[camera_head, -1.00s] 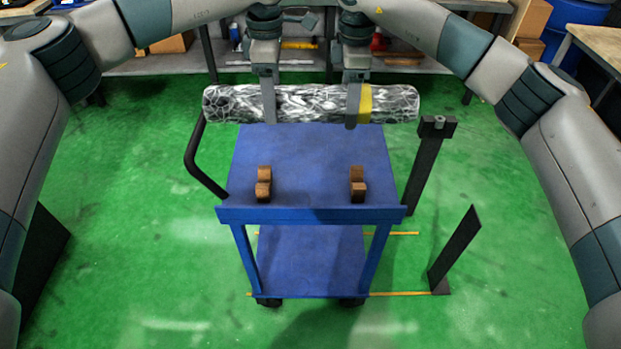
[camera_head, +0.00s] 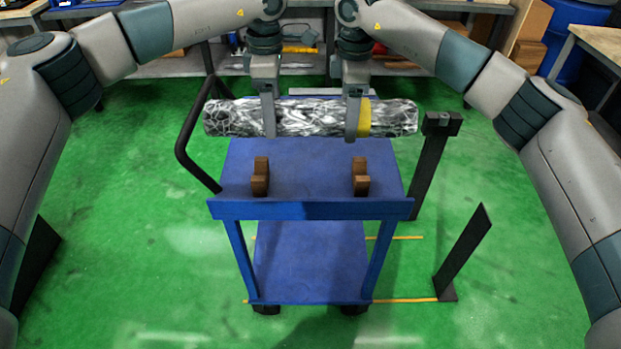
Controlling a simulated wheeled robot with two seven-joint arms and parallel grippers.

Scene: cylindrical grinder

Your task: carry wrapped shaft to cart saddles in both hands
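The wrapped shaft (camera_head: 310,117) is a silvery, foil-like cylinder with a yellow band near its right part. It lies level across both grippers, above the far part of the blue cart (camera_head: 310,210). My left gripper (camera_head: 269,125) is shut on the shaft left of its middle. My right gripper (camera_head: 352,128) is shut on it beside the yellow band. Two brown saddles, the left one (camera_head: 260,177) and the right one (camera_head: 360,178), stand empty on the cart top, nearer than the shaft. The far finger of each gripper is hidden.
A black cart handle (camera_head: 186,140) rises at the left. A dark post (camera_head: 430,165) stands right of the cart, with a shorter slanted one (camera_head: 463,250) nearer. A shelf bench (camera_head: 160,66) is at the back.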

